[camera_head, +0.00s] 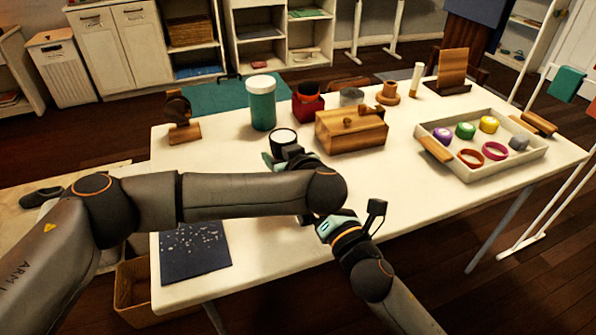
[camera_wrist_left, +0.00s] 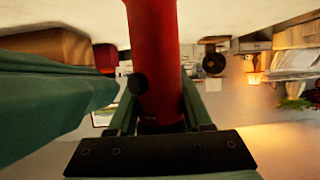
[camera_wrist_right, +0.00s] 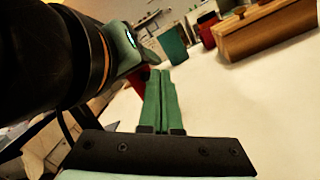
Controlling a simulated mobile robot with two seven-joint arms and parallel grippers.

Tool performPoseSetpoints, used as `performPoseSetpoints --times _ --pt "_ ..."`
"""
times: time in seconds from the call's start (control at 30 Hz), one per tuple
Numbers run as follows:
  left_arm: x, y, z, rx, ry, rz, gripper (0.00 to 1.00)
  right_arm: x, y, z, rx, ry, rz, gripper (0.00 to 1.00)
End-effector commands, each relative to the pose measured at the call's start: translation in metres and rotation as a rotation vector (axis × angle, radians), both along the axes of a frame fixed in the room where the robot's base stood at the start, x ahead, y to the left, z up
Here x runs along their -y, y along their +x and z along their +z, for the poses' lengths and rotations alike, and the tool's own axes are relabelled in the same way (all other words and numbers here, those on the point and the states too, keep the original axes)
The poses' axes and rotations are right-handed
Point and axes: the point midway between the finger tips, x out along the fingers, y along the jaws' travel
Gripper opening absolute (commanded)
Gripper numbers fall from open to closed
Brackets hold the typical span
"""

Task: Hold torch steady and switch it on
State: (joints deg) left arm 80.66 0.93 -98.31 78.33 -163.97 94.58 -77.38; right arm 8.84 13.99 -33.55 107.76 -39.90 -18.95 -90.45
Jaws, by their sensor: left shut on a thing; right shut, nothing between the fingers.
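The torch (camera_wrist_left: 153,45) is a red cylinder with a round black button (camera_wrist_left: 138,83) on its side. My left gripper (camera_wrist_left: 158,103) is shut around the torch, with a green finger on each side. In the head view my left forearm hides most of this gripper. A white disc with a dark rim (camera_head: 283,137) shows beside it; I cannot tell if it is the torch's head. My right gripper (camera_wrist_right: 161,75) is shut and empty, fingertips together. A small bit of red shows behind the fingertips; contact with the torch cannot be told.
On the white table (camera_head: 425,210) stand a green jar (camera_head: 262,103), a red box (camera_head: 308,104) and a wooden box (camera_head: 351,132). A tray (camera_head: 510,165) of coloured items is at the right. A dark speckled sheet (camera_head: 193,250) lies front left. The table's front right is clear.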

Motion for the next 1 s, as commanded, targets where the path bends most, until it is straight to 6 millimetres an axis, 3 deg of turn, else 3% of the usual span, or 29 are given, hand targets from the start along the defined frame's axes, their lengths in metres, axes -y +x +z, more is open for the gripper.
performPoseSetpoints --times 1.0 --pt "0.010 -0.005 -0.003 -0.011 -0.019 -0.020 0.00 -0.012 0.004 0.002 0.004 0.006 0.010 0.00"
